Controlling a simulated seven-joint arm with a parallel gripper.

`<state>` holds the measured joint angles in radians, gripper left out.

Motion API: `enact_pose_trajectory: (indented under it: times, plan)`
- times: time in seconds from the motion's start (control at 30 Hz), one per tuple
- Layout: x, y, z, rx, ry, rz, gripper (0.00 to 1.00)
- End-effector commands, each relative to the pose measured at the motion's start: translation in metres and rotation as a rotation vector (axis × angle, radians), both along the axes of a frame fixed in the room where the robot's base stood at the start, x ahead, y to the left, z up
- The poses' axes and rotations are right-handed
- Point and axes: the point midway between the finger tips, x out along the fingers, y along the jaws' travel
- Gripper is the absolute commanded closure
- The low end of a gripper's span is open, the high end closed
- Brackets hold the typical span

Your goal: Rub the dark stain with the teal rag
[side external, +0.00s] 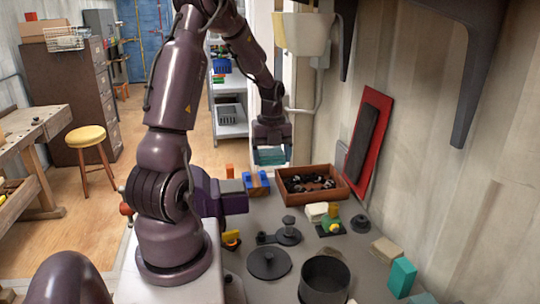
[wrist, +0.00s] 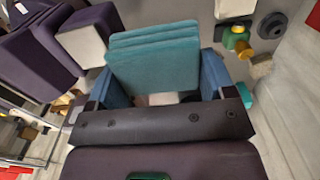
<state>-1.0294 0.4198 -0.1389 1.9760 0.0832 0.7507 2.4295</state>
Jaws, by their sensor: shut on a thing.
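The teal rag (wrist: 155,62) is a thick folded pad with several layers. It sits between the two blue fingers of my gripper (wrist: 164,82) in the wrist view, and the gripper is shut on it. In the side external view my gripper (side external: 271,149) points down with the rag (side external: 270,158) at its fingertips. I cannot make out the dark stain in either view; the rag and gripper hide part of the scene in the wrist view.
A wooden tray (side external: 346,188) of dark pieces stands near the wall. A blue-and-orange block (side external: 257,183) and a purple vise (side external: 226,197) are left of it. Nearer are a dark disc (side external: 268,263), a dark pot (side external: 325,282) and a teal block (side external: 401,277). A red board (side external: 376,106) leans on the wall.

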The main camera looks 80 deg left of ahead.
Motion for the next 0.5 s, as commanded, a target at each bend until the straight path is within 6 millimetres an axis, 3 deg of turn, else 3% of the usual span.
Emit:
enact_pose_trajectory:
  times: [0.27,0.5]
  plan:
    - [0.051,-0.054,-0.024,-0.003,0.003,-0.177,0.43]
    - [0.088,-0.103,-0.048,-0.001,0.003,0.119,0.43]
